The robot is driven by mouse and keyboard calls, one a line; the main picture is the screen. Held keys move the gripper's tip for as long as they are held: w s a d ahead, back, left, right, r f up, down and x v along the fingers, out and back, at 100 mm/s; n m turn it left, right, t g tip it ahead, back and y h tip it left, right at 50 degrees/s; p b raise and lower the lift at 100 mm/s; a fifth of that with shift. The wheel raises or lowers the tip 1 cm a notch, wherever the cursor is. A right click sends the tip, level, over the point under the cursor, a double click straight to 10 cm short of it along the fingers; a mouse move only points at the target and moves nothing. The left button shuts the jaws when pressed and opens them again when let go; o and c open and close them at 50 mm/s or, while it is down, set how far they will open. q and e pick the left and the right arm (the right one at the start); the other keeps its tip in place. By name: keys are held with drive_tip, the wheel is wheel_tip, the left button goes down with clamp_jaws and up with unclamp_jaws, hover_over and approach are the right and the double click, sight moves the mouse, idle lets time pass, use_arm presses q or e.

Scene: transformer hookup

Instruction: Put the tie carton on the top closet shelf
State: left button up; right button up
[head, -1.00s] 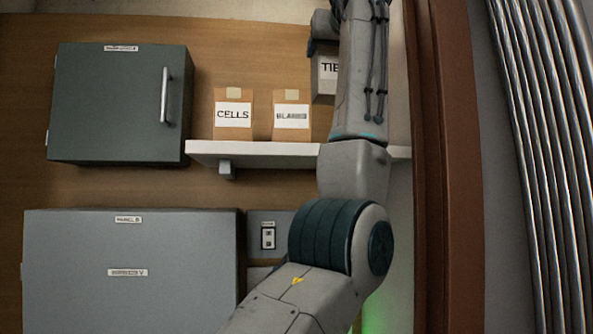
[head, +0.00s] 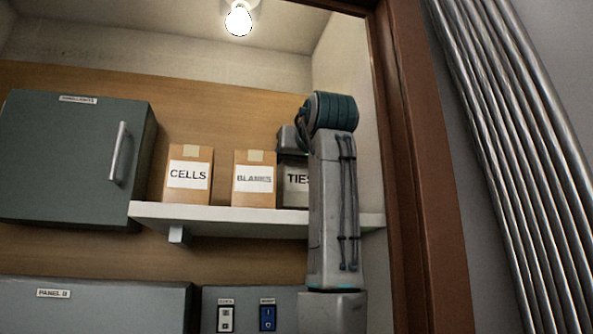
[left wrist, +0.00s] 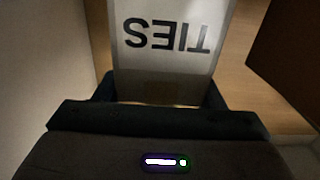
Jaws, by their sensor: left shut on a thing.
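The tie carton (head: 295,183), a box with a white TIES label, is at the right part of the top closet shelf (head: 215,217), just right of the BLANKS carton. It looks upright with its base at shelf level; whether it bears on the board I cannot tell, as my arm covers its right side. My left gripper (head: 292,142) is at the carton's top and shut on it. In the left wrist view the carton (left wrist: 170,60) shows upside down between the fingers (left wrist: 160,96). My right gripper is not in view.
The BLANKS carton (head: 255,180) and CELLS carton (head: 188,176) stand left on the shelf. A dark green cabinet (head: 70,160) with a handle hangs further left. The brown door frame (head: 425,170) and metal pipes (head: 520,150) are to the right. A lit bulb (head: 238,20) hangs above.

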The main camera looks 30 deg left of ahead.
sight(296, 184)
use_arm(q)
drive_tip(key=shift+s+d+f, duration=0.1)
drive_tip(key=shift+f, duration=1.2)
drive_tip(key=o, duration=1.3)
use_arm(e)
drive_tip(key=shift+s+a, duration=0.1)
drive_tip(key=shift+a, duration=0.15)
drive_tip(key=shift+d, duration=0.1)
